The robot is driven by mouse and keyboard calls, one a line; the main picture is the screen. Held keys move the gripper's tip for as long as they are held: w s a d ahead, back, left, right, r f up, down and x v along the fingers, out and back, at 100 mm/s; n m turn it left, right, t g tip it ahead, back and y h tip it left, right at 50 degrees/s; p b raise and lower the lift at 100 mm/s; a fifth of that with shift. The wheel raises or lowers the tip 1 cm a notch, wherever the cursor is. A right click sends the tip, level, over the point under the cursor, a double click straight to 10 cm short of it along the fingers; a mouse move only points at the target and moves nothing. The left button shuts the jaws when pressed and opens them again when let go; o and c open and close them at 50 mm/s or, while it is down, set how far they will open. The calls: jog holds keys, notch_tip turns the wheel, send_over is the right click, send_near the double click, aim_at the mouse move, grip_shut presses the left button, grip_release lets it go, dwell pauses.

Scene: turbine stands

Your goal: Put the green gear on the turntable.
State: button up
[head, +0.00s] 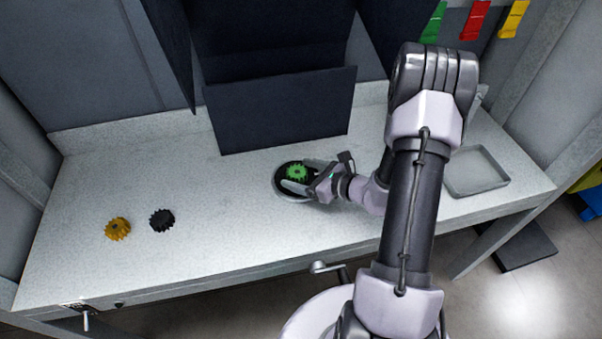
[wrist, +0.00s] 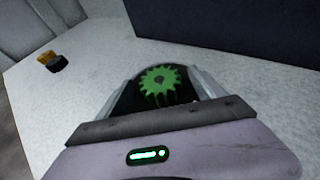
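The green gear (head: 297,172) sits over the black disc of the turntable (head: 279,189), which has a light grey rim. In the wrist view the green gear (wrist: 159,82) shows against the dark turntable (wrist: 128,98). It looks to lie flat on the disc, though its underside is hidden. My gripper (head: 294,175) reaches in from the right, with one finger on each side of the gear. In the wrist view my gripper (wrist: 160,84) is open, and dark gaps show between the gear and both fingers.
An orange gear (head: 118,229) and a black gear (head: 162,220) stand on the left of the light worktop (head: 220,215). A dark panel (head: 282,112) rises close behind the turntable. A grey tray (head: 476,172) is at the right. The worktop's middle left is clear.

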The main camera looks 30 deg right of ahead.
jog(key=shift+o, duration=0.9)
jog(key=shift+p+v, duration=0.75)
jog(key=shift+v, duration=2.8)
